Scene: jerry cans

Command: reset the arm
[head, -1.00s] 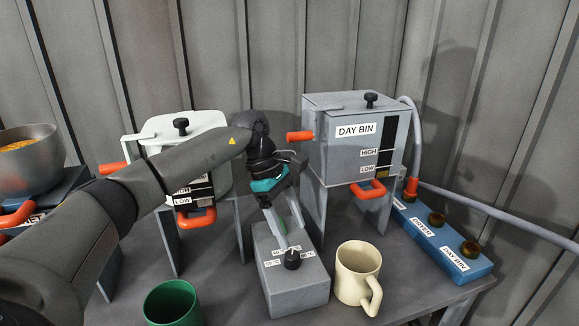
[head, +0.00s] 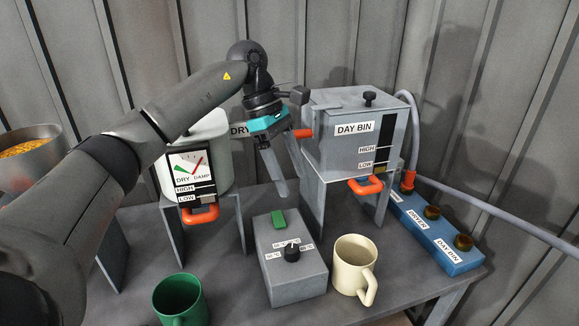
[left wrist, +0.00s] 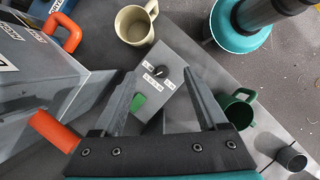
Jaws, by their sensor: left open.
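My left gripper (head: 283,188) is open and empty, pointing down, in the air between the dryer and the day bin. It is above and behind the grey control box (head: 292,285). The box has a green button (head: 278,219) and a black knob (head: 292,253) on top. In the left wrist view the open jaws (left wrist: 161,68) have the control box (left wrist: 170,97) beyond and between them, with nothing held. My right gripper is not in view.
The day bin (head: 347,155) stands close right of the gripper, its orange side handle (head: 302,134) near it. The white dryer (head: 212,140) is left.

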